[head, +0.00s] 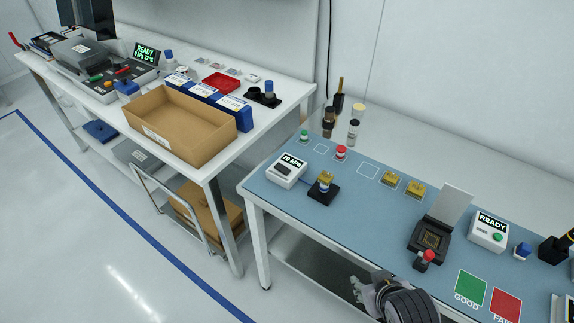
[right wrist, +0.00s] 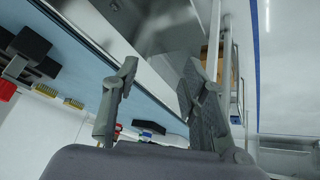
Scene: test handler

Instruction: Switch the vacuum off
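The vacuum unit is probably the white box (head: 288,170) at the left end of the blue-topped bench in the head view. Its display seems to read 70 kPa, and a dark switch (head: 283,170) sits on its front; I cannot tell which way the switch is set. My right gripper (head: 366,292) is at the bottom of the head view, in front of the bench edge and well right of the box. In the right wrist view the right gripper (right wrist: 160,72) has its two fingers apart with nothing between them. My left gripper is not in view.
Beside the box, a gold-topped piece stands on a black pad (head: 323,194). Further right are an open black socket (head: 430,243), a red-topped knob (head: 426,259), a READY box (head: 489,232) and green (head: 470,287) and red (head: 506,305) squares. The bench's front left is clear.

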